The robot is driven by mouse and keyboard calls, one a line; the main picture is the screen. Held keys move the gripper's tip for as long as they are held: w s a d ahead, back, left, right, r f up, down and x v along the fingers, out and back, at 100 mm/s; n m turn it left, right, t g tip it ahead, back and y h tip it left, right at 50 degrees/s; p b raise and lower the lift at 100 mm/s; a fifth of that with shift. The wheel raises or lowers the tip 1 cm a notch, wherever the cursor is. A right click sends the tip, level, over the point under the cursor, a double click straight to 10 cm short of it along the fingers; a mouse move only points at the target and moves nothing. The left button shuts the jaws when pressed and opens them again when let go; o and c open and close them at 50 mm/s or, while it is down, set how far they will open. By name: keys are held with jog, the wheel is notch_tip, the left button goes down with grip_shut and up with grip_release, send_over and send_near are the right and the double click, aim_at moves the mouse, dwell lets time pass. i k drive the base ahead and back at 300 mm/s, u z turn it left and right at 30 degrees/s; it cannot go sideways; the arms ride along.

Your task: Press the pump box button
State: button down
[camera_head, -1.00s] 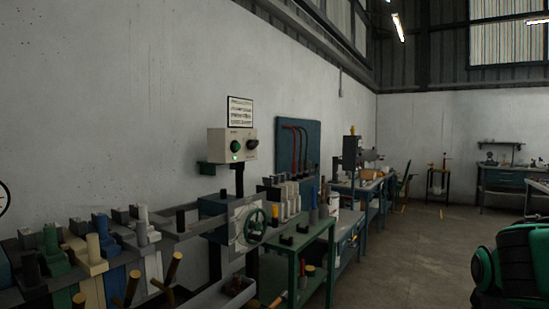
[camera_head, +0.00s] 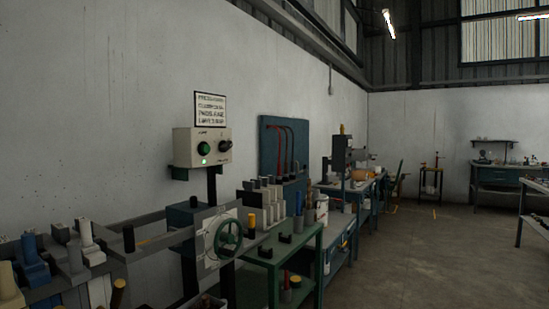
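The pump box (camera_head: 180,148) is a pale beige box on a dark post against the left wall, under a printed sign (camera_head: 210,107). A round green button (camera_head: 204,148) is on its front at the left, with a small lit light (camera_head: 204,161) below it. A dark knob (camera_head: 225,145) is on its front at the right. My gripper is not in this view, so its opening and its place relative to the box do not show.
A green handwheel (camera_head: 228,237) stands below the box. A rail with several levers (camera_head: 88,243) runs along the lower left. A green cart (camera_head: 300,262) and blue workbenches stand beyond along the wall. The floor (camera_head: 420,260) at the right is clear.

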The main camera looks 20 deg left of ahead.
aim_at(205, 149)
jog(key=z, duration=0.9)
jog(key=i, duration=1.7)
jog(key=u, duration=3)
jog(key=i, duration=0.7)
jog(key=u, duration=0.05)
